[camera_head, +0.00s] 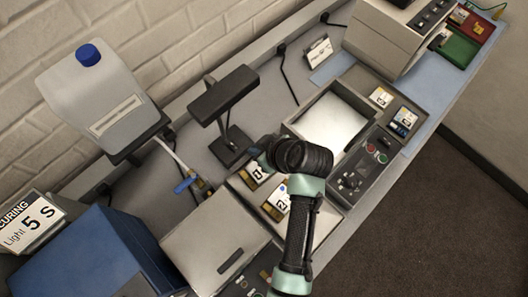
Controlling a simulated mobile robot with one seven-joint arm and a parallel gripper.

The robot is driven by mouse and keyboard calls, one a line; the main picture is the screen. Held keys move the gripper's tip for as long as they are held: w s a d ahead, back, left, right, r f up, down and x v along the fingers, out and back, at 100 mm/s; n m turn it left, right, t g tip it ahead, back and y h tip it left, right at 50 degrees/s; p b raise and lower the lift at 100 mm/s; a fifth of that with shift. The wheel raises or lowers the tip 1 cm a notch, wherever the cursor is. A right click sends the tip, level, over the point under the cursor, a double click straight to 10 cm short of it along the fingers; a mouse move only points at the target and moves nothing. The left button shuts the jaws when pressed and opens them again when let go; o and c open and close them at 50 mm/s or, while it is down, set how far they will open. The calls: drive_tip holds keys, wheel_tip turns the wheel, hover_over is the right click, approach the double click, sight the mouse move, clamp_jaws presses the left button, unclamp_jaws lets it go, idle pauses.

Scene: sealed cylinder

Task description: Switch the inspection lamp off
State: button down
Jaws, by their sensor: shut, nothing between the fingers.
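A black desk lamp, which looks like the inspection lamp, stands on the bench left of centre. Its bar-shaped head (222,95) is on a short stem above a flat base (231,147). I see the head from above, so whether it is lit does not show, and I cannot make out a switch on it. My gripper (261,160) is just right of the lamp base, low over the bench, and mostly hidden by my dark wrist. It is shut and holds nothing that I can see. I cannot tell whether it touches the base.
A bright white panel in a tray (331,124) and a control box (366,165) are to the right. Numbered cards (277,203) lie beside my arm. A white jug with a blue cap (96,95), a blue box (90,254) and a grey lidded box (214,239) stand left.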

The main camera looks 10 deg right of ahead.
drive_tip(key=shift+s+d+r, duration=0.4)
drive_tip(key=shift+s+r, duration=0.05)
drive_tip(key=shift+s, duration=0.15)
drive_tip(key=shift+s+d+r, duration=0.4)
drive_tip(key=shift+s+r, duration=0.05)
drive_tip(key=shift+s, duration=0.1)
